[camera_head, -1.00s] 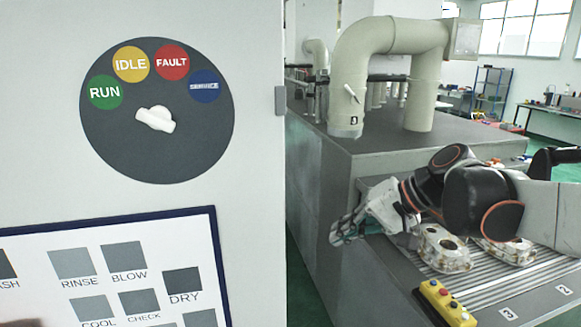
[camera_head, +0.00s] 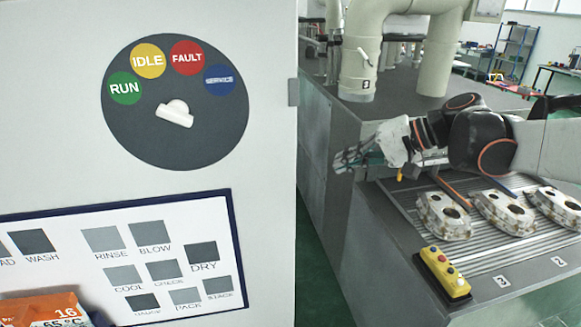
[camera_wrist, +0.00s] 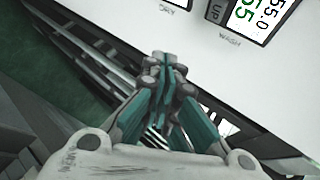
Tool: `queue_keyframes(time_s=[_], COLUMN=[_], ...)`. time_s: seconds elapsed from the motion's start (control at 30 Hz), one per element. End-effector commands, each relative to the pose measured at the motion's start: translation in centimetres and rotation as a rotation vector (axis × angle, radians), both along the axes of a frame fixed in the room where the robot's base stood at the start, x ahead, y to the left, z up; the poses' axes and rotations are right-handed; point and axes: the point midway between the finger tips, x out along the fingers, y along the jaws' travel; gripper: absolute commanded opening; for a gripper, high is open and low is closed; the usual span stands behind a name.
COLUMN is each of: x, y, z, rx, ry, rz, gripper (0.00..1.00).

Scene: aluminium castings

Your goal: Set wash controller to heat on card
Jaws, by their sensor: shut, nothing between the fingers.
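An orange and white card (camera_head: 45,308) shows at the bottom left of the head view, cut off by the frame. It reads "16" and what looks like "65 °C". In the wrist view, a white panel has a digital display (camera_wrist: 258,18) with green digits, partly cut off, above the word WASH. A dark UP button (camera_wrist: 216,12) is beside the display. My gripper (camera_wrist: 163,62) is shut and empty, its fingertips below and left of the display in the picture. In the head view my gripper (camera_head: 345,160) is left of the castings, apart from the dial cabinet in the picture.
A dark dial (camera_head: 175,102) with RUN, IDLE, FAULT and a blue label is on the cabinet. Below it is a board (camera_head: 130,262) of grey squares. Castings (camera_head: 443,215) lie on a ribbed bench beyond a yellow button box (camera_head: 445,272). Green floor shows between cabinet and bench.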

Motion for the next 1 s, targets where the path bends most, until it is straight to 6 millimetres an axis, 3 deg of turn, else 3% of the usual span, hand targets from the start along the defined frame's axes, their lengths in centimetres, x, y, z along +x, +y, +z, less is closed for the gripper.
queue_keyframes(time_s=[0.6,1.0], x=[-2.1,-2.3], y=[7.0,8.0], z=[0.0,0.0], rx=[0.0,-0.001], ry=[0.001,-0.001], rz=[0.003,0.0], gripper=[0.0,0.0])
